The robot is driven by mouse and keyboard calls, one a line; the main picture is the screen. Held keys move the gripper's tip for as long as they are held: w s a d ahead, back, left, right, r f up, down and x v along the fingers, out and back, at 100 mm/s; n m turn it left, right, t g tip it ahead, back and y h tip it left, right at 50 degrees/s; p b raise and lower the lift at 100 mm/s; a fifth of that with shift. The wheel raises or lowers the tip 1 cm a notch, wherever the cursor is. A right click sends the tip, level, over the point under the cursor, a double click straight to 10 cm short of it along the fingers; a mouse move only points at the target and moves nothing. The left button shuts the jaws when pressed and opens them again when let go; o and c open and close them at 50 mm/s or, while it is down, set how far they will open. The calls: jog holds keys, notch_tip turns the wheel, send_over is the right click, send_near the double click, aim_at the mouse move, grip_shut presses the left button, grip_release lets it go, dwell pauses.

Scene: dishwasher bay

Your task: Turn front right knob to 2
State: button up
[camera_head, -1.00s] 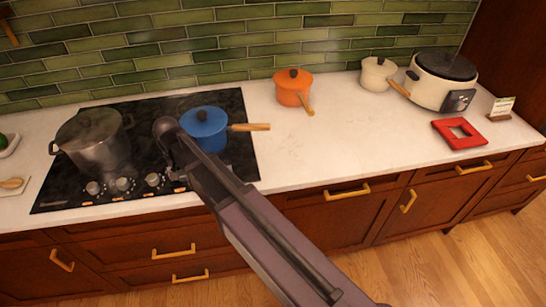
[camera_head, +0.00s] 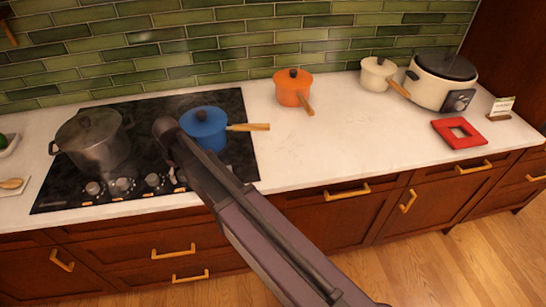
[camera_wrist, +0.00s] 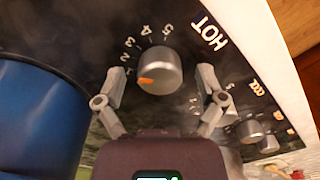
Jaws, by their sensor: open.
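The front right knob (camera_wrist: 160,71) is a silver cylinder on the black stove (camera_head: 236,168). In the wrist view its orange mark points left and slightly down, near the low end of the printed 1-to-5 scale, below the 2. My gripper (camera_wrist: 160,88) is open, with one finger on each side of the knob. A gap shows between the knob and each finger. In the head view my arm mostly hides this knob and the gripper.
A blue pot (camera_head: 207,130) with a wooden handle stands close behind the knob. A grey lidded pot (camera_head: 92,140) is on the left burner. Other knobs (camera_head: 123,185) line the stove's front edge. An orange pot (camera_head: 291,88) stands on the counter.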

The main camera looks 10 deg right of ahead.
aim_at(182, 173)
jog(key=shift+r+p, duration=6.95)
jog(key=s+d+f+m+b, duration=0.1)
jog(key=s+d+m, duration=0.1)
jog(key=d, duration=0.7)
jog(key=s+d+f+m+b, duration=0.2)
jog(key=s+d+m, duration=0.1)
jog(key=d, duration=0.7)
jog(key=s+d+f+m+b, duration=0.1)
jog(key=s+d+m, duration=0.1)
jog(key=d, duration=0.7)
jog(key=shift+s+d+f+b, duration=0.2)
jog(key=shift+s+f+b, duration=0.1)
jog(key=shift+s, duration=0.55)
jog(key=shift+d+m, duration=0.1)
jog(key=shift+m, duration=0.2)
jog(key=shift+s+d+f+m, duration=0.2)
jog(key=shift+s+d, duration=0.25)
jog(key=shift+d, duration=0.15)
jog(key=shift+s+d+f+m, duration=0.1)
jog(key=shift+s+d+m, duration=0.1)
jog(key=shift+s+d, duration=0.35)
